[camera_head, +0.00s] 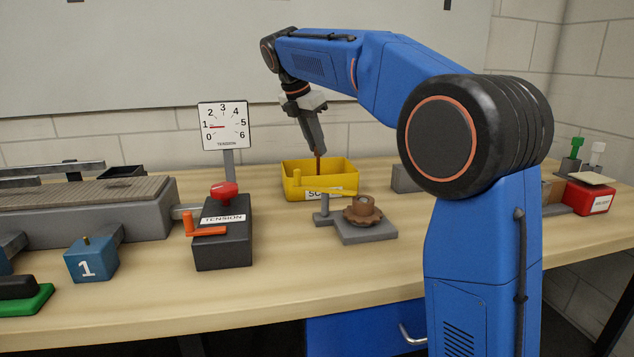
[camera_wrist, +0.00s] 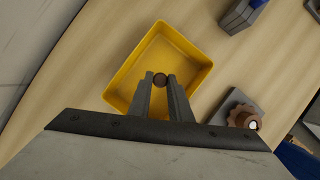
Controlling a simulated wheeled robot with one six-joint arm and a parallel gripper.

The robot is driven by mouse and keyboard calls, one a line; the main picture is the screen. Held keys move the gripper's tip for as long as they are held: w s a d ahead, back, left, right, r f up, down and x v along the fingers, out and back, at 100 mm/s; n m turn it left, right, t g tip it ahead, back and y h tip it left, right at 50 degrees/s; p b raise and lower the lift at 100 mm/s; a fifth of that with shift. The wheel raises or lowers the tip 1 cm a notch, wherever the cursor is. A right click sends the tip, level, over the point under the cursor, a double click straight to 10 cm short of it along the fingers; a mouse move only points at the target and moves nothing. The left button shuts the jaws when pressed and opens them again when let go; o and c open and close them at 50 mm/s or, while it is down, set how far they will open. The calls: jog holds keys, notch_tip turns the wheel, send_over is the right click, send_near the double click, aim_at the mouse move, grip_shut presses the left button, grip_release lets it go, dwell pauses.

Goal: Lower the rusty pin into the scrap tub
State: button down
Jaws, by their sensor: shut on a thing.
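The scrap tub (camera_head: 345,181) is a yellow open box with a white label, on the wooden bench near the middle of the head view. It also shows in the wrist view (camera_wrist: 197,55), and its visible floor looks bare. My gripper (camera_head: 318,153) points down over the tub and is shut on the rusty pin (camera_head: 318,165). The pin is a thin, dark brown rod hanging upright below the fingertips. In the wrist view its round end (camera_wrist: 160,79) shows between the two fingers, inside the tub's outline. The tub's front wall hides whether the pin touches the floor.
A grey block with a brown gear (camera_head: 361,210) stands just in front of the tub. A black tension box (camera_head: 223,232) with a red knob and a dial gauge (camera_head: 223,126) are to the left. A red box (camera_head: 588,198) is at the far right.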

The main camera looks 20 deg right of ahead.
aim_at(315, 151)
jog(key=shift+f, duration=1.55)
dwell(1.0)
jog(key=c, duration=1.5)
grip_release()
jog(key=shift+c, duration=0.2)
